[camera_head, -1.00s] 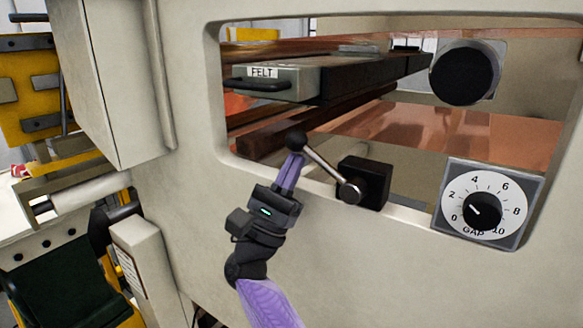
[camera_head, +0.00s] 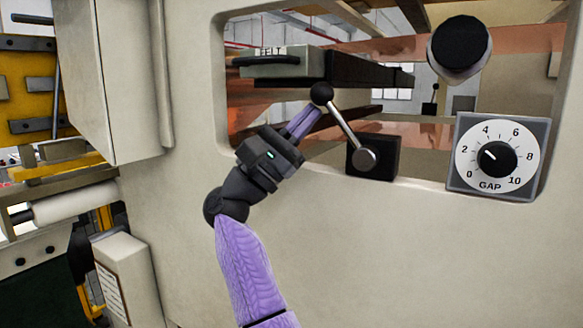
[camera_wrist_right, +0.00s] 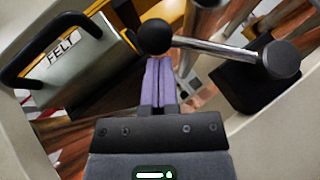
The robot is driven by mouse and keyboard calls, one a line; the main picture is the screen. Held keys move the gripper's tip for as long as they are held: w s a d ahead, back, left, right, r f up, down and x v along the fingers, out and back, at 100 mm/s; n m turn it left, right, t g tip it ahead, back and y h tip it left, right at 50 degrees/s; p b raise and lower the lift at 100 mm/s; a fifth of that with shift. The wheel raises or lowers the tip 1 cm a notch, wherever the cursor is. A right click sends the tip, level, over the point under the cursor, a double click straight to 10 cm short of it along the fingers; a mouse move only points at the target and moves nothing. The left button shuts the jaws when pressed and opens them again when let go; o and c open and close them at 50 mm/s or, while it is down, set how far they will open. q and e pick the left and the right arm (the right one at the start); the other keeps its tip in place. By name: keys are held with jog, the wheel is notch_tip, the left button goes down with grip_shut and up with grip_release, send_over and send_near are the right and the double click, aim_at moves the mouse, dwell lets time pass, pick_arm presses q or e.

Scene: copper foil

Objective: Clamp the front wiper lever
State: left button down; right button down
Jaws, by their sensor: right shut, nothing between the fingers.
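The wiper lever is a metal rod (camera_head: 343,124) with a black ball knob (camera_head: 321,93). It runs from a round pivot on a black block (camera_head: 385,157) and leans up and to the left. My right gripper (camera_head: 314,109) has its purple fingers shut together with nothing between them. Their tips are at the underside of the knob, touching or nearly so. In the right wrist view the knob (camera_wrist_right: 156,37) sits just beyond the fingertips (camera_wrist_right: 159,62), with the rod going off to the right. My left gripper is out of view.
A FELT-labelled holder (camera_head: 277,67) with a black handle sits in the window opening above the lever. A GAP dial (camera_head: 497,156) is to the right of the block, and a black round knob (camera_head: 459,43) is above it. The pale panel (camera_head: 380,260) below is clear.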

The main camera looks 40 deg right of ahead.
aim_at(336, 110)
jog(key=r+m+g+y, duration=0.1)
jog(key=m, duration=0.1)
jog(key=s+r+m+g+y, duration=0.1)
jog(key=y, duration=0.1)
jog(key=d+r+m+g+y, duration=0.1)
jog(key=m, duration=0.1)
jog(key=shift+s+m+g, duration=0.3)
jog(key=shift+s, duration=0.1)
jog(key=shift+s+d+r+m+y+p, duration=0.2)
jog(key=shift+s+r+m+y, duration=0.1)
jog(key=shift+m+y, duration=0.2)
jog(key=shift+s+d+r+m+y+p, duration=0.15)
jog(key=shift+s+m+y+p, duration=0.1)
jog(key=shift+m+y, duration=0.25)
jog(key=shift+s+d+r+m+y+p, duration=0.1)
jog(key=shift+s+r+m+y+p, duration=0.2)
jog(key=shift+s+m+y, duration=0.3)
jog(key=shift+s+d+r+m+y, duration=0.1)
jog(key=shift+s+d+m+y, duration=0.1)
jog(key=shift+s+m+y, duration=0.3)
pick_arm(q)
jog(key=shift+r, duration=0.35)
pick_arm(e)
jog(key=shift+s+d+r+y, duration=0.1)
jog(key=shift+s+d+y, duration=0.1)
jog(key=shift+s+y, duration=0.15)
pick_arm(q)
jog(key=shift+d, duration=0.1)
